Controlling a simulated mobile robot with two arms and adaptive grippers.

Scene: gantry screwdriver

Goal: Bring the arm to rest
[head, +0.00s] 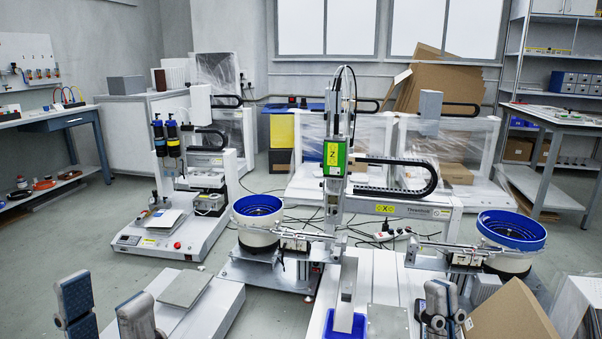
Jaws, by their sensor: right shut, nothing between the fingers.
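My left gripper (103,288) is at the lower left. The gantry screwdriver (335,158), with a green and yellow Z label, stands upright in the middle, beyond and between my grippers.
Two feeder bowls with blue rims flank the gantry, one left (259,208) and one right (511,230). A blue bin (345,327) sits at the front centre. A cardboard box (512,315) stands close to the right of my right gripper. Open floor (60,235) lies at the left.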

